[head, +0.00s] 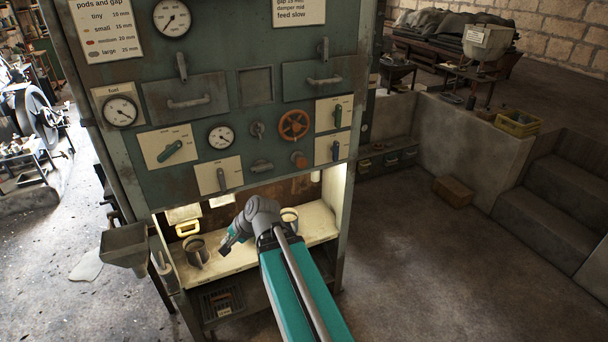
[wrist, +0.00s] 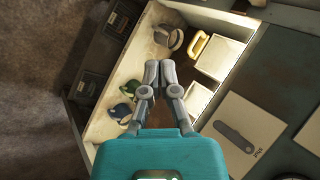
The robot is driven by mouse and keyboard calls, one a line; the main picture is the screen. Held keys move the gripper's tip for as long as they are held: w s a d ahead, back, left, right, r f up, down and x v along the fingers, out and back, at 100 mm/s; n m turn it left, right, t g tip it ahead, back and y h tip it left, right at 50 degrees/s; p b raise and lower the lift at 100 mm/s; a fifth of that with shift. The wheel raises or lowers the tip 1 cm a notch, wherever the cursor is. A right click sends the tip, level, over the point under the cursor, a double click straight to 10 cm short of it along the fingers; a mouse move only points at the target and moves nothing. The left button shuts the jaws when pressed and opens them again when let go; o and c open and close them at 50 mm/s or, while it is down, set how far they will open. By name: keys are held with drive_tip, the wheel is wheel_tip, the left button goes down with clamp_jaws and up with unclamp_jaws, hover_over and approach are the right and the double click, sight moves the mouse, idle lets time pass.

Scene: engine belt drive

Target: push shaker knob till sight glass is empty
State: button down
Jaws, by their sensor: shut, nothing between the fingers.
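My gripper (head: 226,245) reaches into the lit lower bay of the green machine (head: 215,75), near a metal mug on the shelf. In the wrist view my gripper (wrist: 160,66) is shut and empty. A round brown-orange knob (head: 299,159) sits low on the panel, under a red handwheel (head: 294,125); I cannot tell whether it is the shaker knob. A dark rectangular window (head: 256,86) in the upper panel may be the sight glass; its contents cannot be made out. My gripper is below and left of both, touching neither.
The metal mug (head: 196,253) stands on the pale shelf (head: 240,258), with another mug (head: 289,216) to the right. A yellow handle (head: 187,229) is behind. A grey hopper (head: 125,247) juts out at the left. Open floor (head: 420,260) lies to the right.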

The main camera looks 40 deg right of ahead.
sight(302, 164)
drive_tip(key=s+d+r+m+t+h+b, duration=0.2)
drive_tip(key=d+m+t+h+b, duration=0.2)
drive_tip(key=d+m, duration=0.9)
drive_tip(key=s+d+r+m+t+h+b, duration=0.2)
drive_tip(key=d+m+t, duration=0.5)
drive_tip(key=d+m, duration=0.7)
drive_tip(key=d+r+h+b, duration=0.1)
drive_tip(key=d+h+b, duration=0.1)
drive_tip(key=d, duration=0.3)
drive_tip(key=shift+d+r+h, duration=0.2)
drive_tip(key=shift+d+h, duration=0.05)
drive_tip(key=shift+h, duration=0.25)
drive_tip(key=x, duration=1.4)
drive_tip(key=shift+a+r, duration=0.1)
drive_tip(key=shift+r, duration=0.05)
